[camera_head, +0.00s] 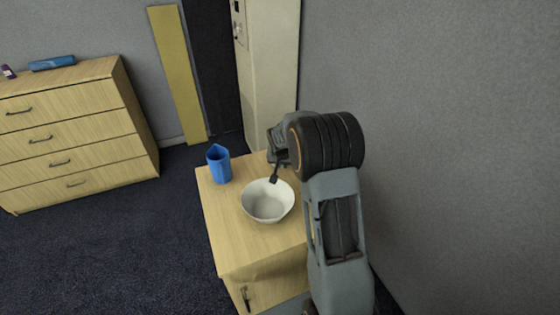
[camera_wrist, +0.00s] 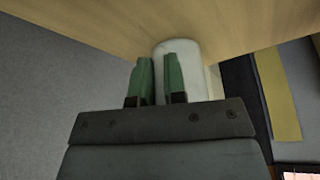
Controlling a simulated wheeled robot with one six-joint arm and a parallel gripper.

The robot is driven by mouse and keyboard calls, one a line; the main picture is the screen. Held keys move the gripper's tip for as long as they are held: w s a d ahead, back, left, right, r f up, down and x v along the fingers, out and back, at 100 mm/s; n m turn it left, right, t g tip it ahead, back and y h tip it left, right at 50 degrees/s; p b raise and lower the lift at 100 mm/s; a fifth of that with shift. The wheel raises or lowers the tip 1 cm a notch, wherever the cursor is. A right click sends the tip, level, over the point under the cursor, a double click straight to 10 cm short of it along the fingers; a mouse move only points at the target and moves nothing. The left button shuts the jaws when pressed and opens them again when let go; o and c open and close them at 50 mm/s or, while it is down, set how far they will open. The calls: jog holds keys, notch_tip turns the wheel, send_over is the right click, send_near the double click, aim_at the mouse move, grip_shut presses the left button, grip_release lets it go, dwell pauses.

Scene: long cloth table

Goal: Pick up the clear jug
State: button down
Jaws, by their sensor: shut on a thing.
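My gripper (camera_head: 274,178) is over the wooden cabinet top, just behind the white bowl in the head view. In the wrist view the green fingers of my gripper (camera_wrist: 157,58) are close together, shut on a pale, smooth, round-walled vessel. I take this vessel to be the clear jug (camera_wrist: 193,65). Part of it shows between the fingers and more to their right; the fingers and palm hide the rest. In the head view my arm hides most or all of it. I cannot tell whether it touches the cabinet top.
A white bowl (camera_head: 267,203) stands on the cabinet top (camera_head: 222,230), close in front of my gripper. A blue pitcher (camera_head: 218,165) stands to its left. A grey wall (camera_head: 450,120) rises at right. A wooden drawer chest (camera_head: 80,135) stands at left, with open carpet between.

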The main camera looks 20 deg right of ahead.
jog(key=shift+r, duration=0.2)
jog(key=shift+r+b, duration=0.8)
jog(key=shift+r, duration=3.95)
jog(key=shift+r, duration=0.15)
